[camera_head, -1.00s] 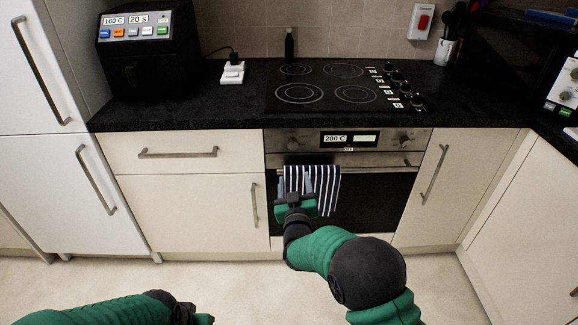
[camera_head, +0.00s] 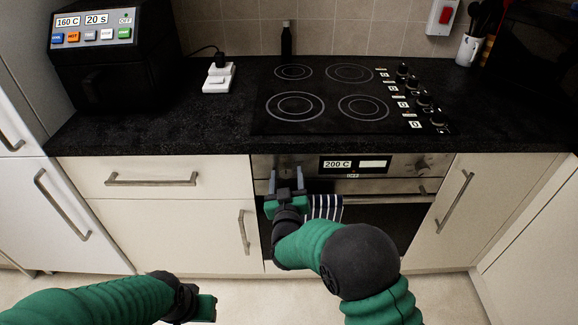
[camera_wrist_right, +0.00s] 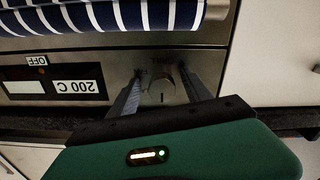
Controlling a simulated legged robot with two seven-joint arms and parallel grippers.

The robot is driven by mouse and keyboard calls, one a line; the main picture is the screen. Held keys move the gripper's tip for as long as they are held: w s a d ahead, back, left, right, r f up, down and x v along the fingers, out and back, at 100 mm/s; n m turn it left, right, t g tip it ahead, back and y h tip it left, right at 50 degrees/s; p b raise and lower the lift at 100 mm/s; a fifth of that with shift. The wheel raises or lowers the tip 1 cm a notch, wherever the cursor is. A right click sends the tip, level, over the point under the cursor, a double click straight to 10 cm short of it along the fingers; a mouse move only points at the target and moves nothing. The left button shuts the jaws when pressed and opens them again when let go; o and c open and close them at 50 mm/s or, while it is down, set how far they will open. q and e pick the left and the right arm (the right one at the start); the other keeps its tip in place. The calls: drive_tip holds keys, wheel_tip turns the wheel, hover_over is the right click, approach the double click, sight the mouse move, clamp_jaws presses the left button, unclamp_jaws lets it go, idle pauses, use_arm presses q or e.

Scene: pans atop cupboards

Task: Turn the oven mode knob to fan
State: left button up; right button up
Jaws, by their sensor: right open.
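The oven (camera_head: 395,188) has a steel control panel with a "200 C" display in the head view. Its left round knob (camera_head: 289,164) is largely behind my right gripper. In the right wrist view, turned upside down, the knob (camera_wrist_right: 162,86) shows between the fingers, with small lettering around it too blurred to read fully. My right gripper (camera_head: 286,177) is open in front of the panel, one finger on each side of the knob; contact cannot be told. My left gripper (camera_head: 203,308) is low at the bottom left of the head view, far from the oven; its jaws are unclear.
A striped towel (camera_head: 325,207) hangs on the oven handle (camera_head: 385,197) just below; it also shows in the wrist view (camera_wrist_right: 105,16). The hob (camera_head: 330,98) with its own knobs (camera_head: 424,97) lies above. Drawer (camera_head: 150,180) and cupboard handles stick out on both sides.

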drive_tip(key=shift+s+a+r, duration=0.1)
drive_tip(key=shift+s+r, duration=0.25)
drive_tip(key=shift+a, duration=0.1)
drive_tip(key=shift+c, duration=1)
drive_tip(key=shift+w+f, duration=0.1)
drive_tip(key=shift+f, duration=0.05)
drive_tip(key=c, duration=0.5)
use_arm(q)
drive_tip(key=shift+s+a+r, duration=0.1)
drive_tip(key=shift+s, duration=0.15)
use_arm(e)
clamp_jaws()
